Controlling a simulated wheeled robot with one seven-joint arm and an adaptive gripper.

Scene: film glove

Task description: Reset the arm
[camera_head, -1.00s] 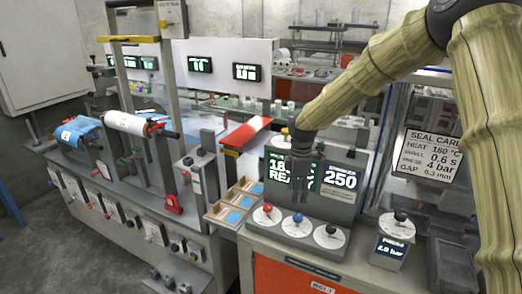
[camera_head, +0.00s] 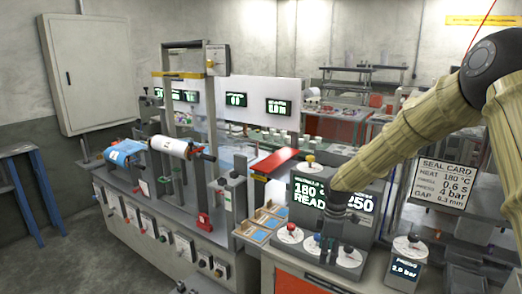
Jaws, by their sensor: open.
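My arm reaches in from the right of the head view, covered in a tan, wood-grained sleeve. My gripper (camera_head: 334,232) hangs at its end, pointing down, dark and small in the picture. It is open, and I see nothing between its fingers. It is in front of the control console (camera_head: 368,225), whose green display (camera_head: 306,190) reads 180 and partly READY. The gripper and arm hide part of the display. The red knob (camera_head: 291,228), blue knob (camera_head: 317,239) and black knob (camera_head: 348,249) are just below and beside the gripper; I cannot tell whether it touches any.
A seal card (camera_head: 445,184) stands at the right above a pressure unit (camera_head: 405,262). A red bar (camera_head: 275,161) and a tray with blue pads (camera_head: 262,226) are left of the console. Film rolls (camera_head: 172,146) sit on the left machine. Open floor lies at the lower left.

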